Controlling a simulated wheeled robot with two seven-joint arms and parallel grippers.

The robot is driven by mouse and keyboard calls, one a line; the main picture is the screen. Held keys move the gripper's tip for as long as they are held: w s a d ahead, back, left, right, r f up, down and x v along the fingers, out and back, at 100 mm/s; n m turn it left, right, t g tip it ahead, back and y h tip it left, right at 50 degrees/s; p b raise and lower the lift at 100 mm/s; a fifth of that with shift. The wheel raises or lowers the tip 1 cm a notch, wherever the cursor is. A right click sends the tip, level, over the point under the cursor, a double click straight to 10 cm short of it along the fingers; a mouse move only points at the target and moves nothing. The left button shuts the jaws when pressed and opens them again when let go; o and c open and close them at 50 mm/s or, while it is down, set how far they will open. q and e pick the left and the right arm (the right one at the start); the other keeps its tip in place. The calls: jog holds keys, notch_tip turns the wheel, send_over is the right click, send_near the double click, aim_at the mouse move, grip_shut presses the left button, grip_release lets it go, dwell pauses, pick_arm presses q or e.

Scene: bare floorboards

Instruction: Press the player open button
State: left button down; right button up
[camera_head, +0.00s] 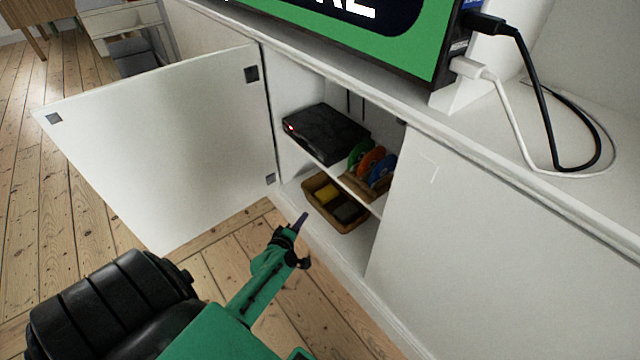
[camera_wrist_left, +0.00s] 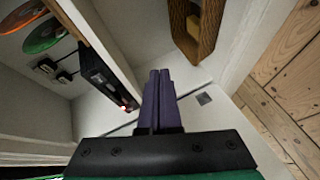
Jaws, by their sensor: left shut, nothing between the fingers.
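The black player (camera_head: 325,133) lies on the shelf inside the open cabinet. In the left wrist view the player (camera_wrist_left: 98,72) is left of my fingers, and a small red light (camera_wrist_left: 124,108) glows near the end of its front. I cannot make out a separate open button. My left gripper (camera_head: 302,219) is shut and empty, in front of the cabinet opening and below the player in the picture. Its purple fingers (camera_wrist_left: 159,76) lie together in the left wrist view, apart from the player. My right gripper is not in view.
The open white cabinet door (camera_head: 165,145) stands left of the opening. Colourful discs (camera_head: 371,163) stand beside the player on the shelf (camera_head: 333,172). A basket (camera_head: 325,205) sits below. A television (camera_head: 350,30) and cables (camera_head: 545,120) are on top.

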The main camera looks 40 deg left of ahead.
aim_at(321, 157)
pick_arm(q)
jog(key=w+a+r+n+t+y+b, duration=0.4)
jog(key=a+r+n+y+b, duration=0.2)
jog(key=r+n, duration=0.5)
jog(key=shift+a+n+b, duration=0.8)
jog(key=shift+a+b, duration=0.05)
jog(key=shift+b, duration=0.35)
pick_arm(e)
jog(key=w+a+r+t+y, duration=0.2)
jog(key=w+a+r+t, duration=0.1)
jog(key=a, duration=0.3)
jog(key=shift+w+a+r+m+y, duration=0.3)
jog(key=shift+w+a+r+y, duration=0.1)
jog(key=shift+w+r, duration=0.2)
pick_arm(q)
jog(key=shift+w, duration=0.1)
jog(key=w+d+b, duration=0.1)
jog(key=w+d, duration=0.1)
jog(key=w, duration=0.6)
jog(key=shift+w+d, duration=0.2)
jog(key=shift+d, duration=0.1)
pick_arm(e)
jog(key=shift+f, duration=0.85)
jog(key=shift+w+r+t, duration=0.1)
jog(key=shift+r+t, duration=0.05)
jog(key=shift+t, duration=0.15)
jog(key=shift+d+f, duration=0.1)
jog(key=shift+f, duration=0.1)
